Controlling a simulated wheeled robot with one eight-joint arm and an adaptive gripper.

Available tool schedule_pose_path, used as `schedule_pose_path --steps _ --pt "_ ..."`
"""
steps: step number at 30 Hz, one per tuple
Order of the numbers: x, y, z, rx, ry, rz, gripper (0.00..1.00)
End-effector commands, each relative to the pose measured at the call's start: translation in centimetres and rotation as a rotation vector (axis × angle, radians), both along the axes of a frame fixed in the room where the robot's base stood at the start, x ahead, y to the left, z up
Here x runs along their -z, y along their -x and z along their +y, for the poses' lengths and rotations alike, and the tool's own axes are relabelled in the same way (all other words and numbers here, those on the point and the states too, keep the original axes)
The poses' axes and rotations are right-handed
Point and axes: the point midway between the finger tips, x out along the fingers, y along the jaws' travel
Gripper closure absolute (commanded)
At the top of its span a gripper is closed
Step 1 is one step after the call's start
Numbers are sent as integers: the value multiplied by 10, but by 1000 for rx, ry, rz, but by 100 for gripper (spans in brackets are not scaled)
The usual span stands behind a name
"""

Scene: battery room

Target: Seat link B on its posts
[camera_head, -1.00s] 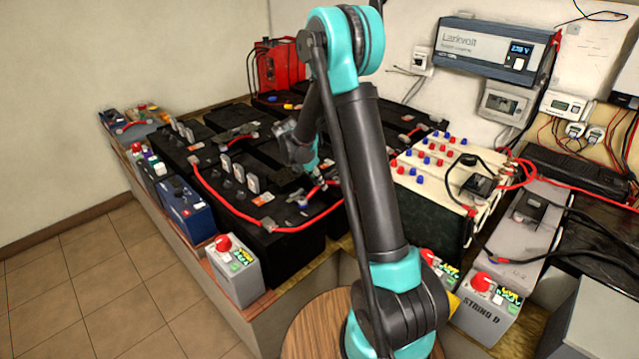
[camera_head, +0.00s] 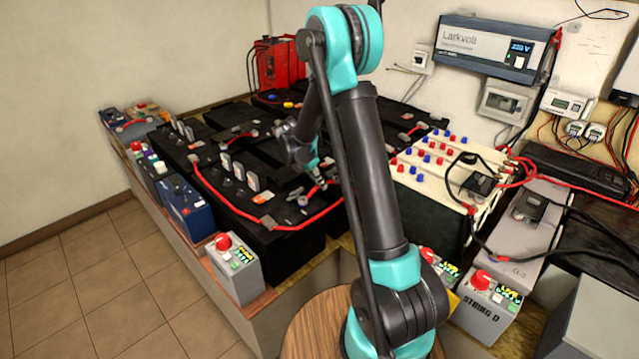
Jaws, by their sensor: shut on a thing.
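My gripper (camera_head: 318,179) hangs low over the right part of the black battery bank (camera_head: 280,245), partly behind my own arm. It is shut on a small metal piece, which looks like link B; its outline is too small and dark to make out. The tips are just above the battery tops, close to the red cable and small terminals. A small round terminal (camera_head: 303,201) shows just left of and below the tips. I cannot tell which posts are link B's, or whether the held piece touches any.
A red cable (camera_head: 225,205) loops along the battery tops. Several upright grey plates (camera_head: 238,170) stand to the left. A cream battery block (camera_head: 440,180) with red and blue caps is at right. Grey boxes with red knobs (camera_head: 235,270) stand in front.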

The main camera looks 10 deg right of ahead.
Motion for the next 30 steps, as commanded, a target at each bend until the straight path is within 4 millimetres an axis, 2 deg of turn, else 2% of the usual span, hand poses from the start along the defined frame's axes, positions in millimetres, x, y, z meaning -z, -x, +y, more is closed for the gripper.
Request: schedule_pose_path --steps 4,5,9,11,17,21,30 --pt "0 0 0 0 0 0 100" --pt "0 0 0 0 0 0 87" --pt "0 0 0 0 0 0 69" --pt "0 0 0 0 0 0 64" --pt "0 0 0 0 0 0 64" --pt "0 0 0 0 0 0 46" --pt "-1 0 0 0 0 0 46"
